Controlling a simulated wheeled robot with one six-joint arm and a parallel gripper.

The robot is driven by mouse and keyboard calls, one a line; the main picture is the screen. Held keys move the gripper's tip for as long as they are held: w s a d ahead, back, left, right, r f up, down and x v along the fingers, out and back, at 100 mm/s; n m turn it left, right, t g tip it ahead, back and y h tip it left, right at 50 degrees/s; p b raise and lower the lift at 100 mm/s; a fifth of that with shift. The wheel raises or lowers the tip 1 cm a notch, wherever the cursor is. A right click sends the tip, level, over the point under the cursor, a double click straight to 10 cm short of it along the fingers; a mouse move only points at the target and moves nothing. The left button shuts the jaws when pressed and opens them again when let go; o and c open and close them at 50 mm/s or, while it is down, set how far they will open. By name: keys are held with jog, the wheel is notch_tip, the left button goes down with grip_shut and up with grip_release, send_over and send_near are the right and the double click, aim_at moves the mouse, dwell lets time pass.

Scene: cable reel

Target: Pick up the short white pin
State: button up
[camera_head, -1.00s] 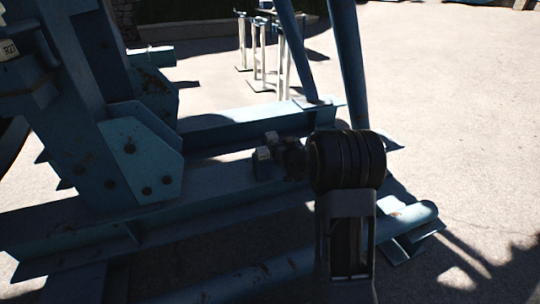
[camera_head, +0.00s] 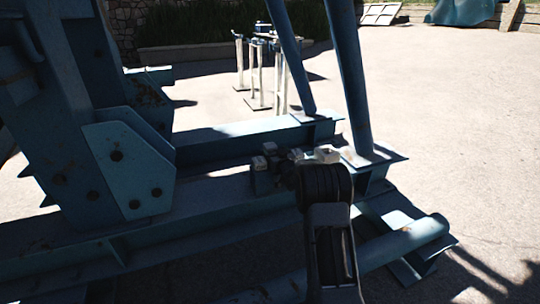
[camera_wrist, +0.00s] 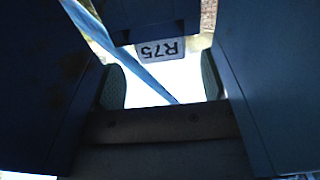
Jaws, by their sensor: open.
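I cannot make out a short white pin with certainty in either view. In the wrist view my gripper (camera_wrist: 161,82) shows as two dark textured fingers set well apart, with nothing visibly held between them. Beyond the gap is a very bright pale area, crossed by a slanting blue bar (camera_wrist: 125,55). A white plate marked R75 (camera_wrist: 160,48) appears upside down on a dark blue part. In the head view my dark arm reaches forward over the blue steel frame (camera_head: 215,190); its far end is small and shadowed, so the fingers cannot be told apart there.
Blue steel beams and a bolted plate (camera_head: 130,170) fill the left and middle. Two slanting blue struts (camera_head: 350,80) rise past my arm. A blue tube (camera_head: 400,245) lies low at front right. Thin white stands (camera_head: 262,75) are behind. Paved ground at right is open.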

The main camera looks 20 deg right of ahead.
aim_at(272, 149)
jog(key=w+b, duration=0.1)
jog(key=w, duration=0.3)
jog(key=shift+w, duration=0.15)
jog(key=shift+w+b, duration=0.3)
jog(key=shift+w, duration=0.4)
jog(key=shift+r, duration=0.1)
jog(key=c, duration=1.3)
notch_tip(272, 149, up, 18)
jog(key=p, duration=0.8)
jog(key=shift+r, duration=0.1)
jog(key=shift+r+p, duration=0.1)
jog(key=shift+p, duration=0.2)
jog(key=shift+r+p, duration=0.4)
jog(key=shift+p, duration=0.15)
